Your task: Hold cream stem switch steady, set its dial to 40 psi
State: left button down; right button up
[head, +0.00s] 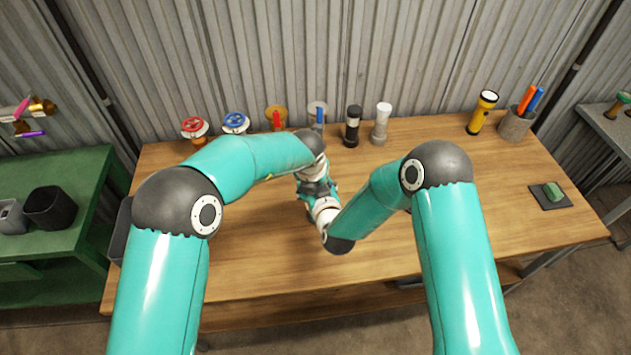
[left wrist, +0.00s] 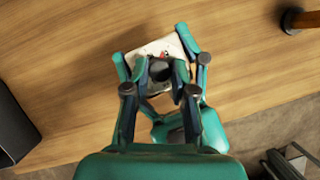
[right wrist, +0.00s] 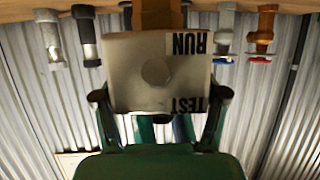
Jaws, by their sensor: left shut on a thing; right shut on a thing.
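The cream stem switch (right wrist: 130,85) is a pale square box with RUN and TEST labels, upside down in the right wrist view, and a faint round disc on that face. My right gripper (right wrist: 160,118) has its fingers at the two sides of the box and is shut on it. In the left wrist view the box's cream face (left wrist: 143,52) shows a dark round dial (left wrist: 160,71) and a small red mark. My left gripper (left wrist: 161,78) is shut on the dial. The dial's reading is not legible. In the head view my arms hide most of the switch.
Along the back of the bench (head: 430,220) stand a red valve (head: 194,129), a blue valve (head: 235,123), black (head: 352,126) and white (head: 381,124) cylinders, a yellow flashlight (head: 482,113) and a pen cup (head: 516,124). The right bench middle is clear.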

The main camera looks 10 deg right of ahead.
pick_arm(q)
jog(key=c, duration=1.2)
grip_release()
notch_tip(320, 180, up, 10)
jog(key=shift+s+r, duration=0.1)
